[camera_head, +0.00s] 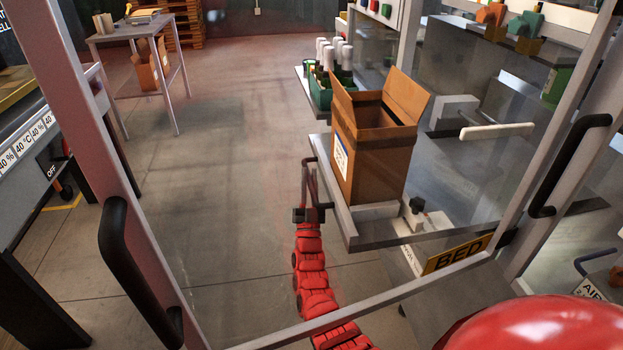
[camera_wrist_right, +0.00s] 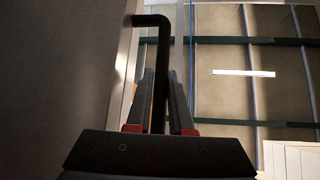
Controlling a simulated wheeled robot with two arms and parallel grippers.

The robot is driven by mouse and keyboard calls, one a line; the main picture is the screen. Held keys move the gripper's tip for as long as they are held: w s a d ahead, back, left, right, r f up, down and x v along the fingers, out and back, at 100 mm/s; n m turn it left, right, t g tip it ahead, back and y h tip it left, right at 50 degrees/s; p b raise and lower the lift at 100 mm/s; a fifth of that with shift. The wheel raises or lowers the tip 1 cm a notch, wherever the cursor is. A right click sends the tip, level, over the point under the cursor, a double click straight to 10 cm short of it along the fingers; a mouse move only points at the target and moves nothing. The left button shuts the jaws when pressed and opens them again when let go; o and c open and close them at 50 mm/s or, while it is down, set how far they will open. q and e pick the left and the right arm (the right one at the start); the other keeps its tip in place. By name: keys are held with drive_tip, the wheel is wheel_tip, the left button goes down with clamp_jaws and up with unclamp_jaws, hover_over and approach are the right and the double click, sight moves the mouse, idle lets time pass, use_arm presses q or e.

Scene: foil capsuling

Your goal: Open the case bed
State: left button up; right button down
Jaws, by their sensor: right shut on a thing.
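The case bed (camera_head: 372,238) is a grey shelf right of centre in the head view. An open cardboard case (camera_head: 372,150) stands upright on it with its flaps raised. A yellow BED label (camera_head: 458,254) shows just below and to the right. My right gripper (camera_head: 312,197) is at the left side of the bed, at the end of my red arm. In the right wrist view its two fingers are shut on a black bent handle (camera_wrist_right: 152,20), one on each side of the bar. The fingers partly hide the handle's lower part. My left gripper is not in view.
A green crate of bottles (camera_head: 320,92) stands behind the case. A frame with clear panels and black handles (camera_head: 128,262) stands in the foreground. A side table (camera_head: 134,28) is at the back left. The floor (camera_head: 225,150) left of the bed is clear.

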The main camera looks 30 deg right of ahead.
drive_tip(key=shift+d, duration=0.1)
drive_tip(key=c, duration=0.8)
unclamp_jaws()
drive_tip(key=shift+s+f, duration=0.1)
drive_tip(key=v, duration=1.7)
drive_tip(key=shift+a+b, duration=0.2)
drive_tip(key=shift+b, duration=0.15)
drive_tip(key=shift+f, duration=0.1)
